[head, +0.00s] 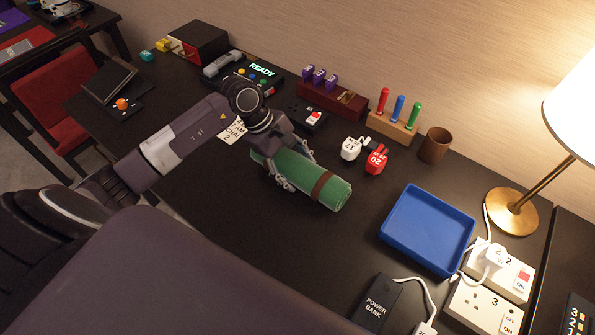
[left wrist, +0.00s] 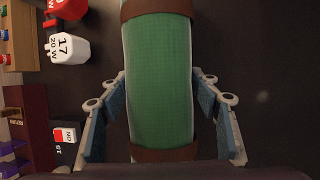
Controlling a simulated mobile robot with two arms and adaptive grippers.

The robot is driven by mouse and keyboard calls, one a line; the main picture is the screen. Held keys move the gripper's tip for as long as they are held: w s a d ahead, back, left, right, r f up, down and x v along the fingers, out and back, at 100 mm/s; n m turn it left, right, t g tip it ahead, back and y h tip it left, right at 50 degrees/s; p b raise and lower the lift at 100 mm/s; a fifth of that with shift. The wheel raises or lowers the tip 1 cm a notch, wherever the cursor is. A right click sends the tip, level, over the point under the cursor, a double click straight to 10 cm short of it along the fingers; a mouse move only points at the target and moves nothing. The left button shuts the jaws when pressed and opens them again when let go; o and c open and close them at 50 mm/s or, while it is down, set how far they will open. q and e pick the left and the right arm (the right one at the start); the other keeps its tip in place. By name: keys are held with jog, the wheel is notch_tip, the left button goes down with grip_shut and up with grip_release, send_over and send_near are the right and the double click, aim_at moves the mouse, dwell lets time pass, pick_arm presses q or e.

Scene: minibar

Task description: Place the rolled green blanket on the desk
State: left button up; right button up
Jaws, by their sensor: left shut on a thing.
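The rolled green blanket (head: 318,179) with brown straps is in my left gripper (head: 282,168), over the dark desk (head: 225,190). In the left wrist view the blanket (left wrist: 160,80) runs lengthwise between the fingers of the left gripper (left wrist: 160,115), which are on both its sides. The gripper is shut on it. I cannot tell whether the blanket touches the desk top. My right gripper is not in view.
A blue tray (head: 428,231), a power bank (head: 377,303), a white plug (head: 350,149) and a red plug (head: 376,160) lie near the blanket. A brown cup (head: 435,145) and a lamp (head: 513,212) stand at right. The desk centre is clear.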

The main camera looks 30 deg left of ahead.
pick_arm(q)
jog(key=shift+f, duration=0.9)
jog(key=o, duration=1.4)
jog(key=shift+r, duration=0.2)
jog(key=shift+a+r, duration=0.2)
jog(key=shift+r, duration=0.05)
jog(key=b+v, duration=0.1)
jog(key=v, duration=1)
jog(key=shift+r+b, duration=0.1)
jog(key=shift+b, duration=0.3)
jog(key=shift+s, duration=0.1)
